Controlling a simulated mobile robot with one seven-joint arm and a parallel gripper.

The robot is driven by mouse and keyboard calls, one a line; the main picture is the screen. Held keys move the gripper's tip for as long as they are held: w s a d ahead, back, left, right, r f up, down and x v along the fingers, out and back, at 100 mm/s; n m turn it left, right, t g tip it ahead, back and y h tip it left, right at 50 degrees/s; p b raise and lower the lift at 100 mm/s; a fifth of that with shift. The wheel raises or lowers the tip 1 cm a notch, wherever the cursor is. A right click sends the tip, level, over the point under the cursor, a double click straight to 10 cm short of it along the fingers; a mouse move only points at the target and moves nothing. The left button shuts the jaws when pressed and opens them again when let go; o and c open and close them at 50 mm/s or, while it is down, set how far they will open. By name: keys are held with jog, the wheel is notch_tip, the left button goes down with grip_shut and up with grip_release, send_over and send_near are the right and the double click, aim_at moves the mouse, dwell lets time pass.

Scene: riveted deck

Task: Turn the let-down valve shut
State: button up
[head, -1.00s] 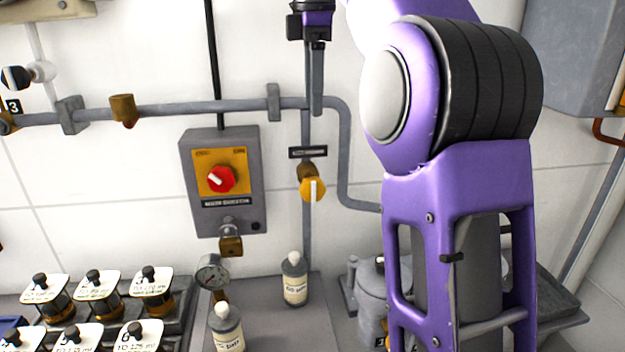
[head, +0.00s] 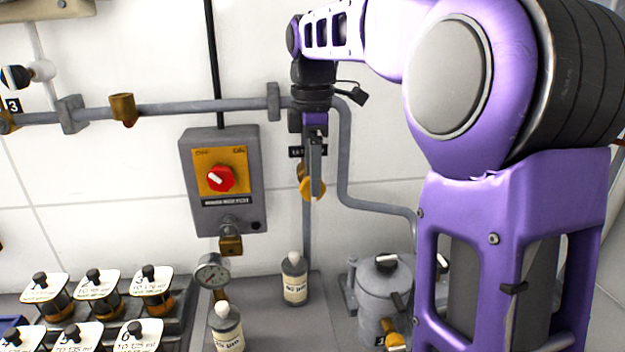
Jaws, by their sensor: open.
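A round yellow valve knob (head: 304,187), which I take to be the let-down valve, sits on the vertical grey pipe below a small dark label. My gripper (head: 315,190) points down in front of the knob and hides much of it, including the knob's white pointer line. The gripper is open, with nothing seen held. I cannot tell whether its fingers touch the knob or are still short of it.
A grey switch box (head: 243,212) with a red knob is on the wall to the left. Below are a pressure gauge (head: 212,272), a white-capped bottle (head: 294,280) and a grey pot (head: 383,290). Several jars stand at the lower left.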

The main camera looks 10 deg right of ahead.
jog(key=shift+f, duration=0.75)
grip_shut()
